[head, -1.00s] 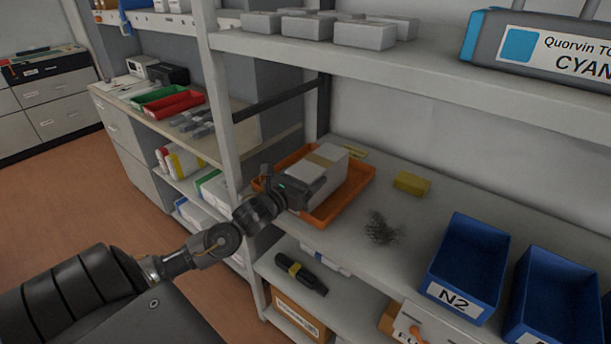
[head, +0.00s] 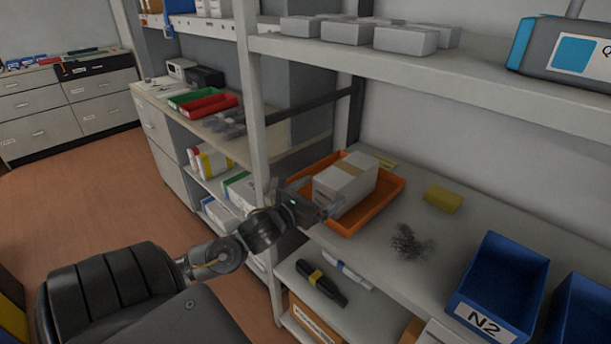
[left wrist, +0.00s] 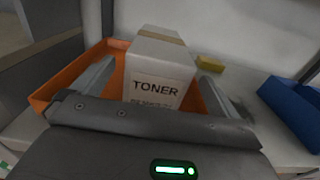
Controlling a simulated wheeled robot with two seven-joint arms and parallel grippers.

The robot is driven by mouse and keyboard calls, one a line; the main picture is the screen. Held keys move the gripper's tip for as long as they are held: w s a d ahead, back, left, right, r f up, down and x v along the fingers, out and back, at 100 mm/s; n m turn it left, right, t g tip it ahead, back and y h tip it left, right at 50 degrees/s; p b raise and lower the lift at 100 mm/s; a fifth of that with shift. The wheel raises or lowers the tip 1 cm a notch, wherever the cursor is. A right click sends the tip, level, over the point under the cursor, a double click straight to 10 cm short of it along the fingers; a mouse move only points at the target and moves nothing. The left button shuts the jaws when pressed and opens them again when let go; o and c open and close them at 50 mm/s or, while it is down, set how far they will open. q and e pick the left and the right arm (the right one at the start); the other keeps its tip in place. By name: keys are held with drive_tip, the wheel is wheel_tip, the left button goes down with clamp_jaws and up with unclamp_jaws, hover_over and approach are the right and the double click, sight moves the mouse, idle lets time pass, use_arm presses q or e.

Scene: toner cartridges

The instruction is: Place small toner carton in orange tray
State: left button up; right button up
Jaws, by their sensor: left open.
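The small toner carton (head: 345,184) is a white box with a tan tape strip. It sits inside the orange tray (head: 387,205) on the shelf. In the left wrist view the carton (left wrist: 160,75) shows its "TONER" label, with the orange tray (left wrist: 70,85) around it. My left gripper (head: 325,204) is open at the tray's front left, close to the carton's near end. In the left wrist view its two fingers stand apart on either side of the carton, with a gap visible at each side. My right gripper is not in view.
A yellow block (head: 443,197) and a dark tangled heap (head: 408,242) lie right of the tray. A blue bin marked N2 (head: 500,285) stands further right. An upper shelf (head: 420,75) overhangs. A shelf post (head: 250,110) rises left of the tray.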

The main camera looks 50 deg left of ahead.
use_arm(q)
drive_tip(key=s+b, duration=0.1)
drive_tip(key=s, duration=0.5)
drive_tip(key=shift+s, duration=0.25)
